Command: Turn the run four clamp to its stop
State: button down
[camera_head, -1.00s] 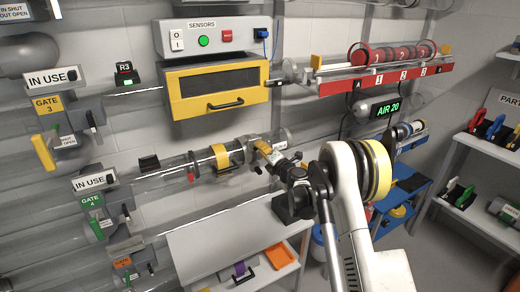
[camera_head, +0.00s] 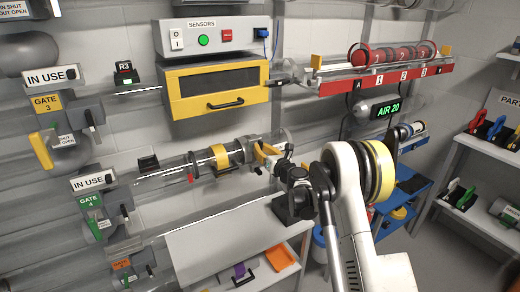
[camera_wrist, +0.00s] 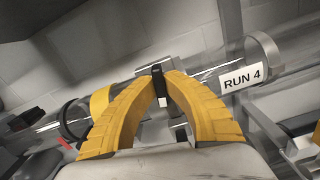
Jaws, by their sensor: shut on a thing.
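The run four tube is a clear pipe marked by a RUN 4 label (camera_wrist: 242,78) in the wrist view. In the head view a yellow band (camera_head: 221,156) is around the pipe, left of my gripper (camera_head: 262,150). In the wrist view my gripper's yellow fingers (camera_wrist: 161,76) are closed on a small dark lever, the clamp handle (camera_wrist: 160,88), in front of the pipe. A grey block (camera_wrist: 150,60), seemingly the clamp body, shows just behind the fingertips. The fingers partly hide the clamp, and its turn angle is hard to tell.
A yellow-fronted box (camera_head: 218,90) is above the pipe, under the sensors panel (camera_head: 214,37). A red numbered rack (camera_head: 385,77) is at upper right. GATE 4 (camera_head: 92,202) is at the left. A grey shelf (camera_head: 215,240) lies below.

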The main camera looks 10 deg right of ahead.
jog(key=shift+n, duration=1.1)
jog(key=c, duration=1.5)
grip_release()
jog(key=v, duration=1.2)
